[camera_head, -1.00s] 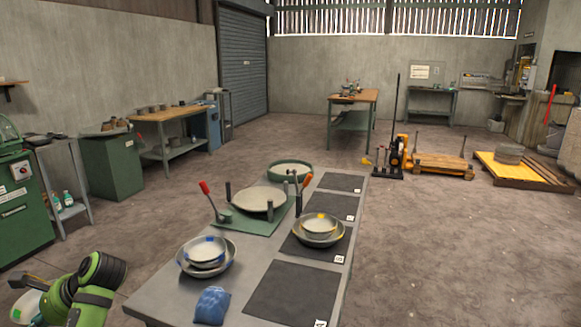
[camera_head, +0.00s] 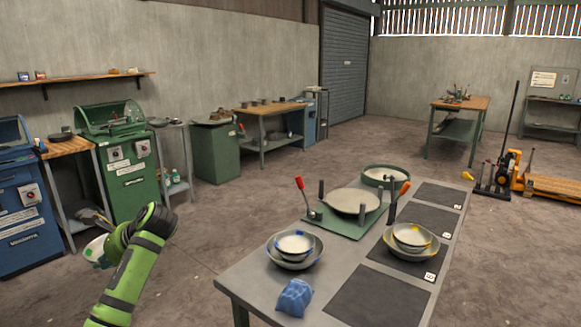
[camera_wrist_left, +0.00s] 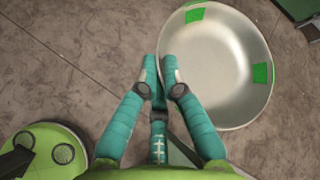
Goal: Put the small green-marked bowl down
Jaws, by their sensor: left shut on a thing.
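The small green-marked bowl (camera_head: 97,252) is a pale metal bowl with green patches on its rim. It is at the left of the head view, partly hidden by my left arm. In the left wrist view the bowl (camera_wrist_left: 217,66) fills the upper right, its inside facing the camera. My left gripper (camera_wrist_left: 163,85) is shut on the bowl's near-left rim and holds it above the concrete floor, off to the left of the grey table (camera_head: 262,262). My right gripper is in neither view.
On the table are blue-marked bowls (camera_head: 295,243), yellow-marked bowls (camera_head: 412,236), a blue cloth (camera_head: 294,297), a round plate on a green fixture (camera_head: 353,201), and several black mats; the front mat (camera_head: 378,297) is bare. A green machine (camera_head: 128,165) stands behind the bowl.

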